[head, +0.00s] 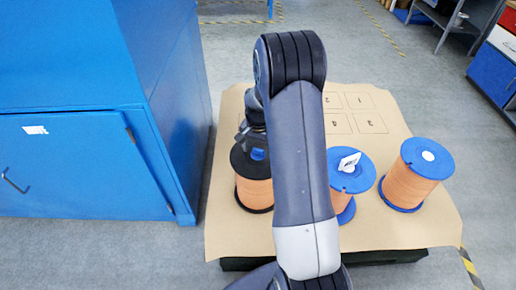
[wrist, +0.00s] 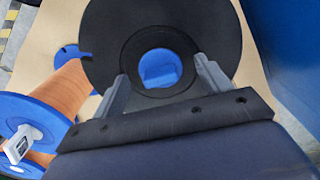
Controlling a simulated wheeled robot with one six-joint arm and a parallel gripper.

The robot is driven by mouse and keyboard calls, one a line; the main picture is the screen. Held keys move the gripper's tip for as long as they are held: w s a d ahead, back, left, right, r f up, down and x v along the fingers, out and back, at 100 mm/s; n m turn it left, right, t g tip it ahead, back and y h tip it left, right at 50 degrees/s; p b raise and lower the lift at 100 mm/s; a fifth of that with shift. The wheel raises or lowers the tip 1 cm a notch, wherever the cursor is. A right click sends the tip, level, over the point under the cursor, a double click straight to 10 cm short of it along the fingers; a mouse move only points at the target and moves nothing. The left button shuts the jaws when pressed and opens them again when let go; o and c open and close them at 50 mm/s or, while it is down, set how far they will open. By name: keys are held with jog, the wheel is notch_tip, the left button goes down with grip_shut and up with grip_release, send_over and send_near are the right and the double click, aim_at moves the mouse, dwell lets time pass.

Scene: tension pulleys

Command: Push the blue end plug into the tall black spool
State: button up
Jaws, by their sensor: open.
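The tall black spool (head: 246,161) stands at the left of the brown-covered pallet, with orange winding below its black top flange. The flange also shows in the wrist view (wrist: 105,40). The blue end plug (head: 257,154) is at the centre of this flange. In the wrist view the plug (wrist: 160,66) shows inside the round centre opening; I cannot tell how deep it sits. My gripper (wrist: 161,72) is open over the flange, one finger on each side of the opening, holding nothing. In the head view my arm hides part of the spool and most of the gripper.
A blue-flanged spool (head: 351,182) with a tilted white piece on top stands right of my arm. Another blue-flanged spool (head: 408,187) stands farther right. The brown sheet (head: 395,233) has marked squares at the back. A blue cabinet (head: 85,165) stands close on the left.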

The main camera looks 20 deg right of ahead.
jog(key=shift+r+p, duration=1.3)
jog(key=shift+r, duration=0.65)
jog(key=shift+c, duration=0.5)
grip_shut()
jog(key=shift+f+b, duration=0.6)
jog(key=shift+f, duration=0.3)
dwell(0.8)
jog(key=shift+r+p, duration=2.45)
jog(key=shift+r, duration=1.1)
